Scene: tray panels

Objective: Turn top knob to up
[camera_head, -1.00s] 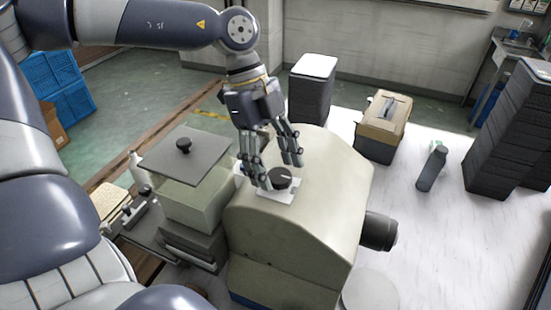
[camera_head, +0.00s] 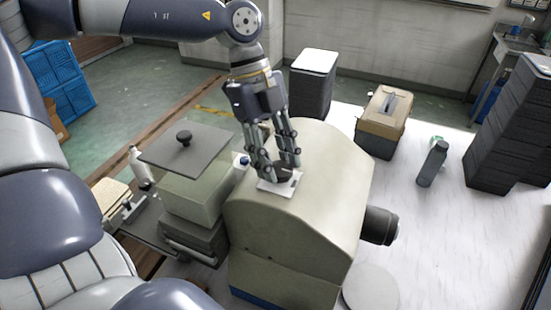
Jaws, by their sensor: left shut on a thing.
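The top knob is a dark round knob on a white plate (camera_head: 268,186) on top of a beige rounded housing (camera_head: 305,225). My left gripper (camera_head: 283,178) comes down from above and its fingers are closed around the knob. The fingers hide most of the knob, so its pointing direction cannot be read. A second, dark cylindrical knob (camera_head: 380,226) sticks out of the housing's right side. My right gripper is not in view.
Left of the housing stands a box with a grey lid and black lid knob (camera_head: 184,138). Behind are a black stack with a white top (camera_head: 315,62) and a tan case (camera_head: 384,112). A grey bottle (camera_head: 432,165) and dark stacked crates (camera_head: 505,130) stand right.

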